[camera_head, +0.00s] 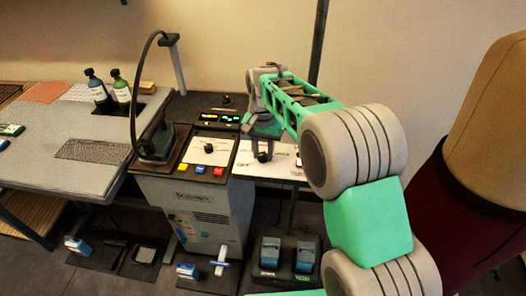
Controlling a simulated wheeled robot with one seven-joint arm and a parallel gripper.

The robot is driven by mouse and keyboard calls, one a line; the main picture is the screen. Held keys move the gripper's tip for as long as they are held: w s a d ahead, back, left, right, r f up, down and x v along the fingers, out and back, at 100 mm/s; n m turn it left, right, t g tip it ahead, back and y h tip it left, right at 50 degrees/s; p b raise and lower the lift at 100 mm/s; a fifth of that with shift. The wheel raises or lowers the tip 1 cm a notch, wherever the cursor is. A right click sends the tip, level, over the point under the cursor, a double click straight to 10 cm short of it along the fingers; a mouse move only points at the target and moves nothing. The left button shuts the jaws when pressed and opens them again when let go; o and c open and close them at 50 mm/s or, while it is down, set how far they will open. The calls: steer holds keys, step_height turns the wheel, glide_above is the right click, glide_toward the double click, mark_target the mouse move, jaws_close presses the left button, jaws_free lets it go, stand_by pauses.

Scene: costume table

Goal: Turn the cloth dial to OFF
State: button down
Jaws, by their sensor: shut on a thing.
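A black iron (156,135) stands left of the panel, its cable arching above. Red, yellow and blue buttons (200,170) sit at the panel's front. A dark display unit (219,117) with a small knob (226,100) is behind. Two bottles (97,90) stand farther left.

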mark_target(263, 155)
steer(key=shift+n, duration=1.1)
steer(key=c, duration=1.1)
jaws_free()
steer(key=shift+o, duration=0.2)
step_height(263, 155, up, 8)
steer(key=shift+f+b, duration=0.1)
steer(key=shift+b, duration=0.35)
